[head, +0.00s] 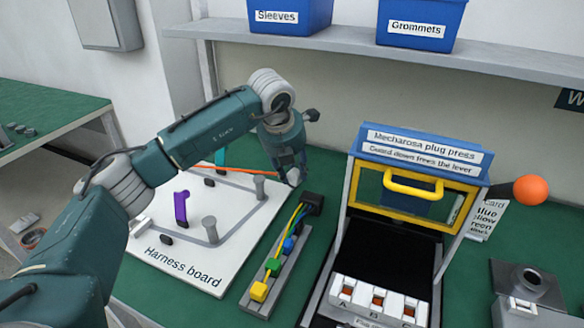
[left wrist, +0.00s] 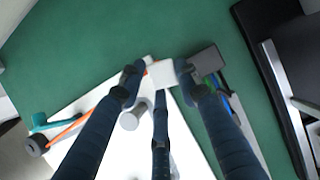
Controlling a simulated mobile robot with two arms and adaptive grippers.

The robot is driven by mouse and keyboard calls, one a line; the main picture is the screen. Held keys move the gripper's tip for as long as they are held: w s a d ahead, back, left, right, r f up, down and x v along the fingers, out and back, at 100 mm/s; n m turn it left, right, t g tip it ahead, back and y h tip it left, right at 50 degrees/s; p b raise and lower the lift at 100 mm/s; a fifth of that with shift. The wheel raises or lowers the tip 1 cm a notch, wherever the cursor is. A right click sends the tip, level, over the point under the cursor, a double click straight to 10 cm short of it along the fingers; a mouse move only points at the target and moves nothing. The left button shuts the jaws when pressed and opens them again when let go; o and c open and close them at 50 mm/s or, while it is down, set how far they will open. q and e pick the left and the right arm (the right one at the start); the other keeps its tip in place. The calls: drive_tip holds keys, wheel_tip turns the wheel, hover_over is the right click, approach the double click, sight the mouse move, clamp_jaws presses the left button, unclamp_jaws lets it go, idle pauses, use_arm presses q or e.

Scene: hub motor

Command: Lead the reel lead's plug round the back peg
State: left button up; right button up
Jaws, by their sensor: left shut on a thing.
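My left gripper (head: 292,177) is shut on the white plug (left wrist: 160,75) of the orange reel lead (head: 240,170). It holds the plug beyond the right back edge of the harness board (head: 153,266). The plug is mostly hidden in the head view. The back peg (head: 260,188), a grey post, stands just left of the gripper; it also shows in the left wrist view (left wrist: 132,118). The lead runs from the dark reel (left wrist: 37,145) past the far side of this peg to the plug. Whether it touches the peg I cannot tell. My right gripper is out of view.
A front grey peg (head: 210,230) and a purple clip (head: 181,208) stand on the board. Right of it lies a grey holder (head: 258,306) with coloured plugs and a black block (head: 313,203). The plug press (head: 415,180) with its yellow guard stands further right.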

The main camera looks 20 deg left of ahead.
use_arm(q)
drive_tip(key=shift+r, duration=0.1)
drive_tip(key=shift+s, duration=0.15)
drive_tip(key=shift+s+d, duration=0.1)
drive_tip(key=shift+s, duration=0.25)
drive_tip(key=s+b, duration=0.1)
drive_tip(key=s, duration=0.5)
drive_tip(key=shift+d+b, duration=0.3)
drive_tip(key=shift+s+r, duration=0.1)
